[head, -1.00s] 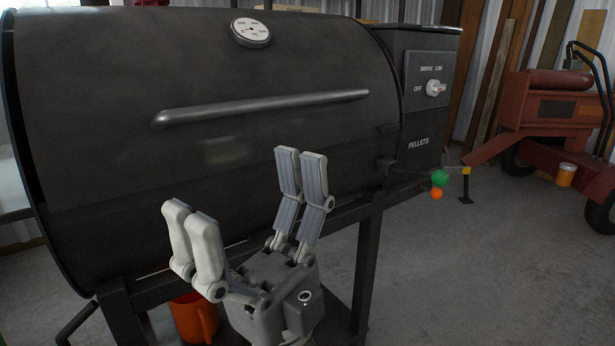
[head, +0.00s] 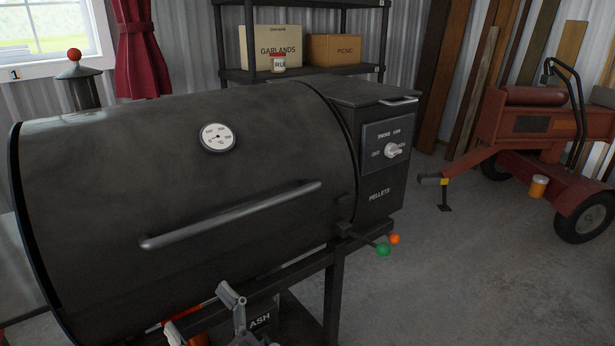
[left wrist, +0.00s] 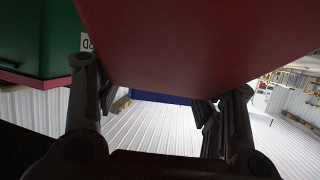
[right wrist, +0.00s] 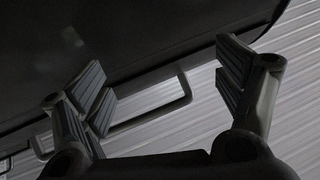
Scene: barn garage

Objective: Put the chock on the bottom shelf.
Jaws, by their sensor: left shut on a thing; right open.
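My left gripper (left wrist: 160,110) shows only in the left wrist view. It is shut on a large smooth red thing (left wrist: 190,45) that fills the upper middle of that view. I cannot tell whether this is the chock; no other chock shows. My right gripper (head: 203,314) is open and empty, low in front of the dark grill (head: 110,180). In the right wrist view its fingers (right wrist: 160,85) stand apart below the dark grill body. A black shelf rack (head: 330,72) stands behind the grill, its lower part hidden. The grill's low shelf (head: 302,325) shows partly.
A bin marked ASH (head: 261,318) stands under the grill. Boxes marked GARLANDS (head: 270,50) and PICNIC (head: 333,48) sit on the rack. A red wheeled machine (head: 540,125) stands at right. The floor (head: 460,270) right of the grill is clear.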

